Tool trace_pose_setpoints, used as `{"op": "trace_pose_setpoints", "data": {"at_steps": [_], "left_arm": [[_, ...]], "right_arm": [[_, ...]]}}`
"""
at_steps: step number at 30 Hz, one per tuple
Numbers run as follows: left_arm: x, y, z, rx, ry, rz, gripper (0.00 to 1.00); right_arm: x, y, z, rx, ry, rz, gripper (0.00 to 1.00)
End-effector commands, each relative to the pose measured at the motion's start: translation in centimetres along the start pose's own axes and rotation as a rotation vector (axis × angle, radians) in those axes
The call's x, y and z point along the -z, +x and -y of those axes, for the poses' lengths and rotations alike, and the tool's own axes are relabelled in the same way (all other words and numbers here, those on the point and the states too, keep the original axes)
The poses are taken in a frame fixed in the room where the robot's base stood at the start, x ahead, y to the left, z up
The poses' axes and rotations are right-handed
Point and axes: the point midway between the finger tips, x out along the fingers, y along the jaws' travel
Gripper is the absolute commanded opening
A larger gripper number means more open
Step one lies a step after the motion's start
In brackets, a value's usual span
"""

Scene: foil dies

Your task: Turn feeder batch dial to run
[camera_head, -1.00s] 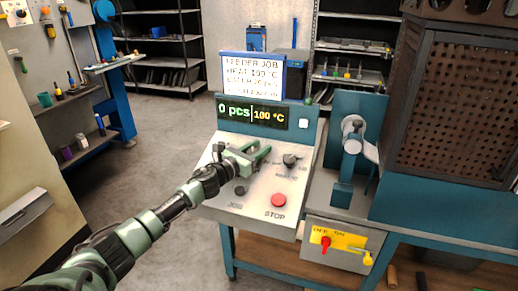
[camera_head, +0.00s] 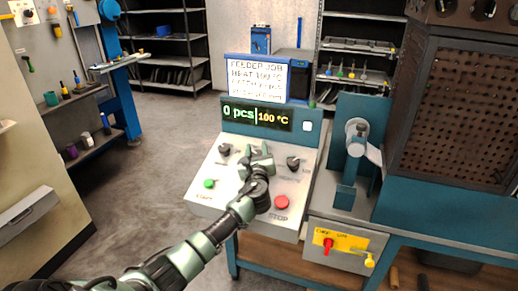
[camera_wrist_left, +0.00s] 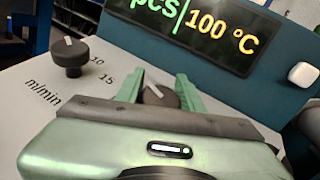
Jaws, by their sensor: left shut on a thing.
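The feeder's sloped control panel (camera_head: 238,203) carries a left dial (camera_head: 224,150), a middle dial and a right dial (camera_head: 293,163). My left gripper (camera_head: 259,154) is at the middle dial and mostly hides it in the head view. In the left wrist view, the green fingers (camera_wrist_left: 158,90) stand on both sides of this dark middle dial (camera_wrist_left: 160,97), shut on it. Its white pointer mark slants up and left. Its label is hidden, and the right dial's label is too small to read. My right gripper is out of view.
The display (camera_head: 256,116) reads 0 pcs and 100 °C. A green button (camera_head: 209,184) and a red STOP button (camera_head: 282,202) sit lower on the panel. A red switch (camera_head: 327,243) is on a box below right. The left dial (camera_wrist_left: 69,57) is marked m/min.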

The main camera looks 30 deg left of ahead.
Motion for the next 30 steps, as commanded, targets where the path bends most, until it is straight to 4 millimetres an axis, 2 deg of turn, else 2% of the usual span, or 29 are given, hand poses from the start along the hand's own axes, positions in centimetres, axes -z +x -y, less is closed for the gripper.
{"op": "trace_pose_setpoints", "data": {"at_steps": [6,15,30], "left_arm": [[-0.1,0.0,-0.4,-0.175,-0.056,0.021,0.00],[-0.1,-0.2,-0.9,-0.340,-0.105,0.041,0.00],[-0.1,-0.3,-1.3,-0.412,-0.125,0.050,0.00]], "right_arm": [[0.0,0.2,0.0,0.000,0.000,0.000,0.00],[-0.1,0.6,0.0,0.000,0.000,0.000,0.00],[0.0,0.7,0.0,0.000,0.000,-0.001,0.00]]}}
